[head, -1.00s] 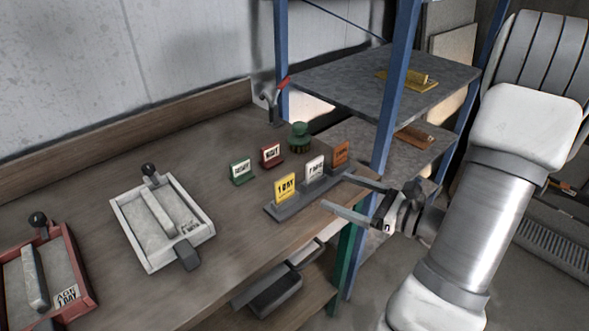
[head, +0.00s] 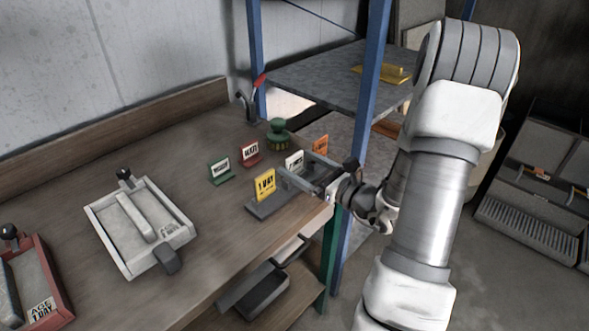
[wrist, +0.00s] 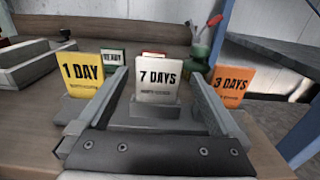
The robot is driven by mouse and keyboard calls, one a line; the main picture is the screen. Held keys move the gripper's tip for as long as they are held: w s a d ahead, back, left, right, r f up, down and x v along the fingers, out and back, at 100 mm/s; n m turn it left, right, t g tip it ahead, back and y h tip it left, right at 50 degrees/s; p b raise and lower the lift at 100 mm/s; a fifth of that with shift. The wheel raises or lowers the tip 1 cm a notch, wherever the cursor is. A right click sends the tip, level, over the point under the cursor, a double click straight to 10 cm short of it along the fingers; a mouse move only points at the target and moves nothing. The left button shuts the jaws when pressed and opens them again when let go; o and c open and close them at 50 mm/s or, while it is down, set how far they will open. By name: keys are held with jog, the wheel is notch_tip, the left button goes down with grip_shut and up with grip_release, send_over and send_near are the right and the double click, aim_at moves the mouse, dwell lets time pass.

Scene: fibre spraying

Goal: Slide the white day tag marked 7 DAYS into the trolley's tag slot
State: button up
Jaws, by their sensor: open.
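The white tag marked 7 DAYS (wrist: 158,82) stands upright in a grey holder (head: 262,208) on the bench, between the yellow 1 DAY tag (wrist: 82,75) and the orange 3 DAYS tag (wrist: 231,86). In the head view the white tag (head: 294,160) is partly hidden by my gripper (head: 298,168). My gripper is open, and in the wrist view its fingers (wrist: 158,74) reach forward on either side of the white tag, with gaps showing. A white-framed tray (head: 100,222) with a label lies on the bench. I cannot make out the trolley's tag slot.
Green (head: 221,172) and dark red (head: 250,153) tags stand behind the holder, near a green pot-like object (head: 278,134). A red-framed tray (head: 62,290) is at the lower left. A blue rack post (head: 370,90) stands close behind my gripper. The bench between trays and tags is clear.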

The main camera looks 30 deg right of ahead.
jog(key=x, duration=0.5)
jog(key=shift+w+a, duration=0.1)
jog(key=shift+a, duration=0.1)
jog(key=shift+r, duration=0.1)
jog(key=c, duration=1.4)
